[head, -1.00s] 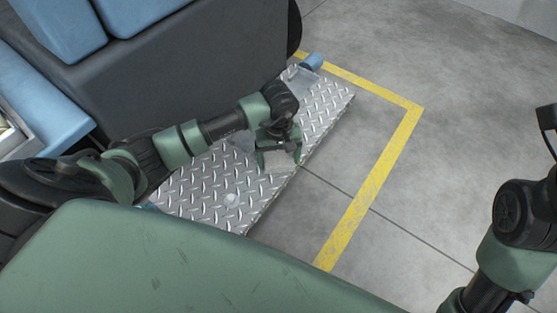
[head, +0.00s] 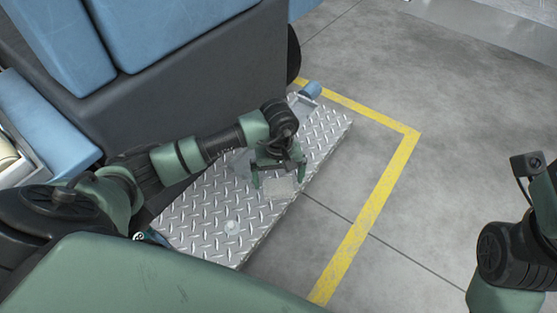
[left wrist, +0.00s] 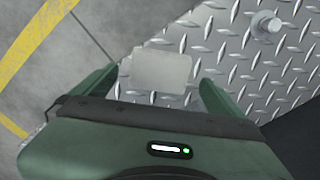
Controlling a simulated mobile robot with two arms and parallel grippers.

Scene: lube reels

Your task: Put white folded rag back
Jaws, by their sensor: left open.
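The white folded rag (head: 281,187) lies flat on the diamond-plate step (head: 195,215), near its edge on the floor side. It also shows in the left wrist view (left wrist: 160,70). My left gripper (head: 278,178) is open at the rag, with its fingers spread wider than the rag. In the left wrist view the rag lies between and just beyond the two fingertips (left wrist: 156,78), with a gap on each side. My right arm is at the right edge of the head view, and its gripper is out of view.
A blue cylindrical thing (head: 311,89) is at the far end of the step. A small pale knob (head: 232,227) stands on the plate. The dark vehicle side (head: 205,85) with blue panels rises behind. Clear grey floor with a yellow line (head: 375,205) lies to the right.

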